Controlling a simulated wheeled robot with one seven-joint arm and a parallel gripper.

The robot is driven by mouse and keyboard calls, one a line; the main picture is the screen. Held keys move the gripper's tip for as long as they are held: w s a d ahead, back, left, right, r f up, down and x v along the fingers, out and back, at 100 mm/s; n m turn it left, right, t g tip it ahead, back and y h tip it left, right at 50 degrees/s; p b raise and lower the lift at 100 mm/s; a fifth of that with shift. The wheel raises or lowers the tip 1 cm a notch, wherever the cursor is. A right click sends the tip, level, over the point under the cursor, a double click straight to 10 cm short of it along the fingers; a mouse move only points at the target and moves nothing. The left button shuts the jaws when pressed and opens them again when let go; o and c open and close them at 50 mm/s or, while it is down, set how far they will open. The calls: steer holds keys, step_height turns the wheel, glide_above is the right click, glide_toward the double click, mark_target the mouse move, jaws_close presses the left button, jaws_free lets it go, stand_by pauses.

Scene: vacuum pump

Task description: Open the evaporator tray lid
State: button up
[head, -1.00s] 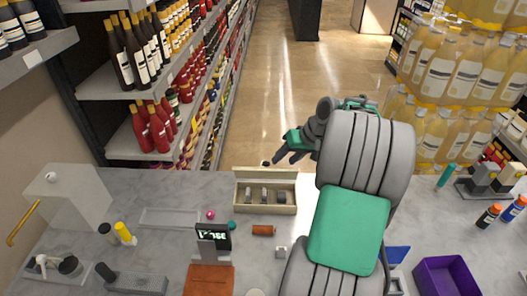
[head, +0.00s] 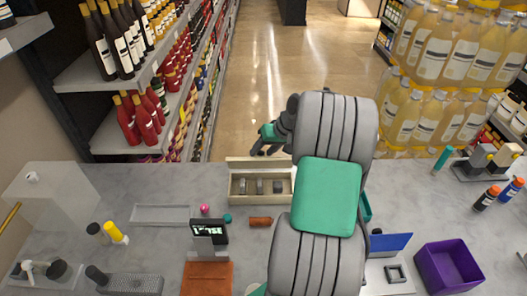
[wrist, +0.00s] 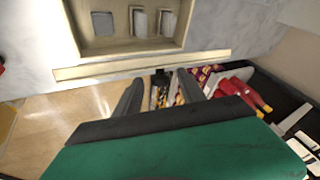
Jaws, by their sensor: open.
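The beige tray (head: 262,201) sits near the far edge of the grey counter, with several grey blocks showing inside. A beige panel, seemingly its lid (head: 241,164), stands up along the tray's far side, so the inside is exposed. In the wrist view the tray (wrist: 87,45) is at the top and the lid's edge (wrist: 110,68) is a narrow strip below it. A small dark piece (wrist: 160,72) shows at that edge. My gripper (wrist: 158,82) is open and empty, its fingers either side of the dark piece; contact cannot be told. In the head view my gripper (head: 258,152) is just beyond the lid.
A display (head: 208,231), a brown cylinder (head: 261,222) and small balls stand in front of the tray. A purple bin (head: 449,269) is at right. A flat empty tray (head: 160,215) lies left. Bottle shelves stand beyond the counter, with open floor between.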

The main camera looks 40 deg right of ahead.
jaws_close()
stand_by(0.3)
stand_by(1.0)
